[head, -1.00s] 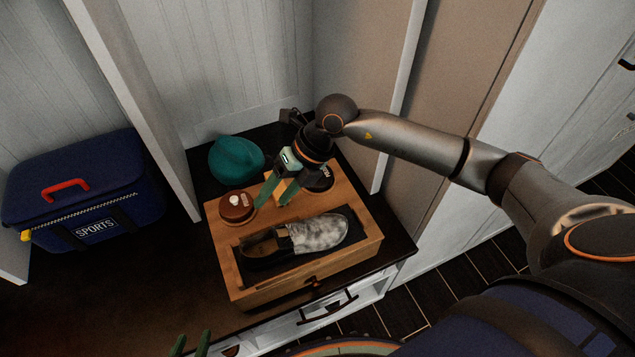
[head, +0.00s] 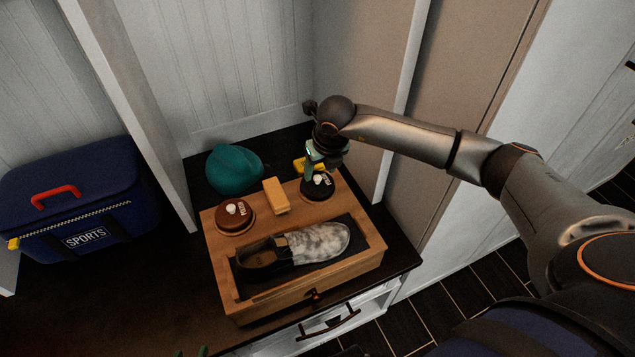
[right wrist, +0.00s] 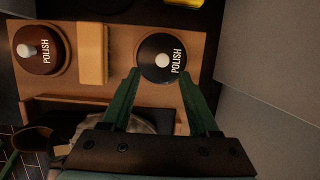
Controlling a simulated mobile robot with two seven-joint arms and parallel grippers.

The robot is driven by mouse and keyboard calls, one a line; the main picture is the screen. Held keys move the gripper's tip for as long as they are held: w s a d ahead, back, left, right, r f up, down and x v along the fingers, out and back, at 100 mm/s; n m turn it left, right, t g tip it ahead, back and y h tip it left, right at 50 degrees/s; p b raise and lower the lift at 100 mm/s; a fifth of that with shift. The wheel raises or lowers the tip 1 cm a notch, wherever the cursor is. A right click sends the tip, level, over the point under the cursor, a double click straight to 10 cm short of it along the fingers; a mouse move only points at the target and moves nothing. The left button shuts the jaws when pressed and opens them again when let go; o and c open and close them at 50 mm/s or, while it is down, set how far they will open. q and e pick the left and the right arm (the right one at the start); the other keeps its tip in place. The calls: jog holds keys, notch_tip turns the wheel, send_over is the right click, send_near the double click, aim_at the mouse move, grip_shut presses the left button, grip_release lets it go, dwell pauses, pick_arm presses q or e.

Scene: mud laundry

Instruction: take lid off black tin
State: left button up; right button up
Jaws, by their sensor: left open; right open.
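The black tin (head: 317,187) sits at the right end of the wooden shoe-shine box, with a round lid and a pale knob; its lid reads POLISH in the right wrist view (right wrist: 160,66). My right gripper (head: 316,174) is over the tin, partly hiding it. In the right wrist view its green fingers (right wrist: 160,75) are open and empty, the tips spread at the lid's near edge. Whether they touch it I cannot tell. My left gripper (head: 193,352) barely shows at the bottom edge, far from the tin.
The box (head: 245,307) also holds a brown polish tin (head: 231,221), a tan block (head: 275,195) and a shoe (head: 310,244). A teal hat (head: 235,168) and something yellow (head: 301,165) lie behind. Panels stand close on the right. A blue sports bag (head: 75,195) is left.

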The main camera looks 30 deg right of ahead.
aim_at(318, 177)
jog(key=x, duration=0.4)
jog(key=shift+w+d+f+b, duration=0.2)
jog(key=shift+w+b, duration=0.2)
grip_shut()
